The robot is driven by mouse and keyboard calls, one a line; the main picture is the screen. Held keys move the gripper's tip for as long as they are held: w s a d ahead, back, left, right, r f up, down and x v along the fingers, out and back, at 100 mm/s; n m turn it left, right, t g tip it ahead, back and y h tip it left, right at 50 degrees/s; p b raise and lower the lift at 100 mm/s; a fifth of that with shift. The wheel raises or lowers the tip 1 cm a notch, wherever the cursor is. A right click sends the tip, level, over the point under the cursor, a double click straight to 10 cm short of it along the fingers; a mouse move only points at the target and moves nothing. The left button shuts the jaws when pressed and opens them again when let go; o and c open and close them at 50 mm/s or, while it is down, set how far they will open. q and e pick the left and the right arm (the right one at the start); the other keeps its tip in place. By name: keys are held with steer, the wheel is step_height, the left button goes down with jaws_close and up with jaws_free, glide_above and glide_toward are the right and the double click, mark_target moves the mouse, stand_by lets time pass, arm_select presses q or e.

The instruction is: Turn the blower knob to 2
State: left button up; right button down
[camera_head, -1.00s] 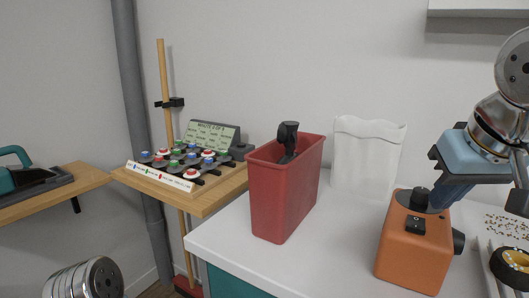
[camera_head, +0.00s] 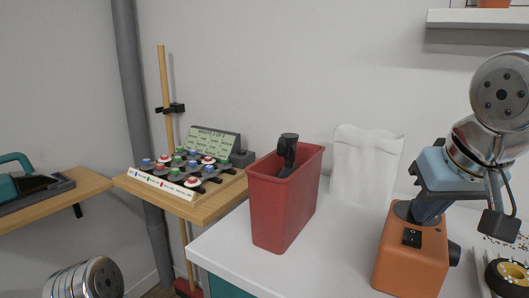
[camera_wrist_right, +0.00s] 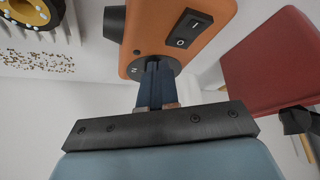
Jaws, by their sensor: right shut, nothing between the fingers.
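The orange blower (camera_head: 412,258) stands on the white table at the right, with a black rocker switch (camera_head: 411,238) and a dark round stub on its side. My right gripper (camera_head: 422,213) comes down onto its top, where the dark round dial is. In the right wrist view the blower (camera_wrist_right: 150,25) is at the top, and my shut fingers (camera_wrist_right: 156,72) reach to the dial (camera_wrist_right: 137,70), which carries a small white mark. The fingers cover most of the dial, so the knob and its setting are hidden. My left gripper is out of view.
A red bin (camera_head: 283,205) with a black-handled item stands left of the blower. A white bag (camera_head: 365,165) is behind. A black-and-yellow wheel (camera_head: 510,278) lies at the right edge. A wooden shelf with a button board (camera_head: 185,180) is further left.

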steer(key=shift+a, duration=0.1)
stand_by(0.5)
steer(key=shift+s+a, duration=0.1)
steer(key=shift+s, duration=0.25)
step_height(320, 180, up, 2)
steer(key=shift+r+p, duration=0.1)
steer(key=shift+p, duration=0.95)
steer(key=shift+r, duration=1.9)
